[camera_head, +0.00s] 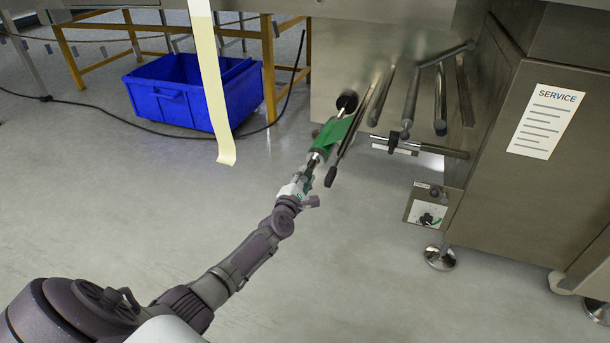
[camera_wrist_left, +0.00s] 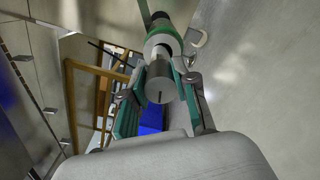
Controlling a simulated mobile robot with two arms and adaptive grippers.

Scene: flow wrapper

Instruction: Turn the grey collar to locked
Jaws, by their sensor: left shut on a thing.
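The grey collar (camera_wrist_left: 160,82) is a short metal cylinder at the near end of the green roll (camera_head: 334,133) under the machine. In the left wrist view its round end face shows a short, dark, nearly upright mark. My left gripper (camera_head: 311,168) reaches it from the front. In the left wrist view the green-padded fingers of the left gripper (camera_wrist_left: 160,92) stand on either side of the collar, closed on it. Any lock label on the collar is not readable. The green roll shows behind it (camera_wrist_left: 162,42). My right gripper is not in view.
Several bare metal rods (camera_head: 411,100) with dark ends stick out right of the roll. A small dial box (camera_head: 433,206) and a SERVICE sheet (camera_head: 545,121) are further right. A pale film strip (camera_head: 212,85) hangs left, before a blue crate (camera_head: 190,92).

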